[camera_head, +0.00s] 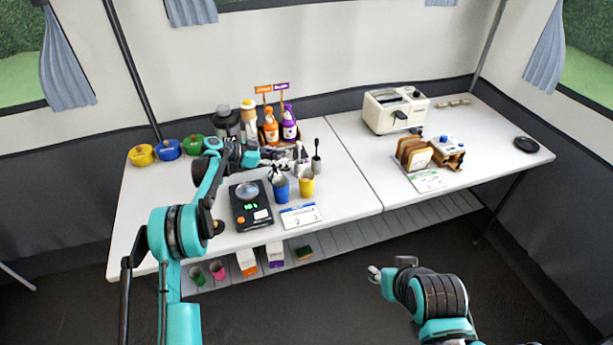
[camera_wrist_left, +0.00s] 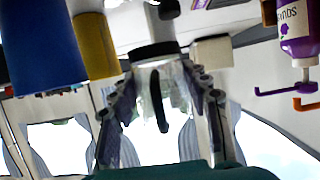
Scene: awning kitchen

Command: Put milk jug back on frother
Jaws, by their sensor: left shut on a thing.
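My left gripper (camera_head: 290,162) is at the back of the left table, behind the blue and yellow cups. In the left wrist view its fingers (camera_wrist_left: 160,105) are shut on the milk jug (camera_wrist_left: 157,52), which looks clear with a black band and a black handle. In the head view the jug is mostly hidden by the gripper. A dark upright wand on a small base (camera_head: 317,160), perhaps the frother, stands just right of the gripper. My right gripper (camera_head: 374,273) is low in front of the table, away from everything; its opening is unclear.
A blue cup (camera_head: 281,188) and a yellow cup (camera_head: 307,187) stand close in front of the left gripper. A black scale (camera_head: 240,213) and a sign card (camera_head: 300,216) are nearer. Syrup bottles (camera_head: 271,128) stand behind. A toaster (camera_head: 396,112) and bread are on the right table.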

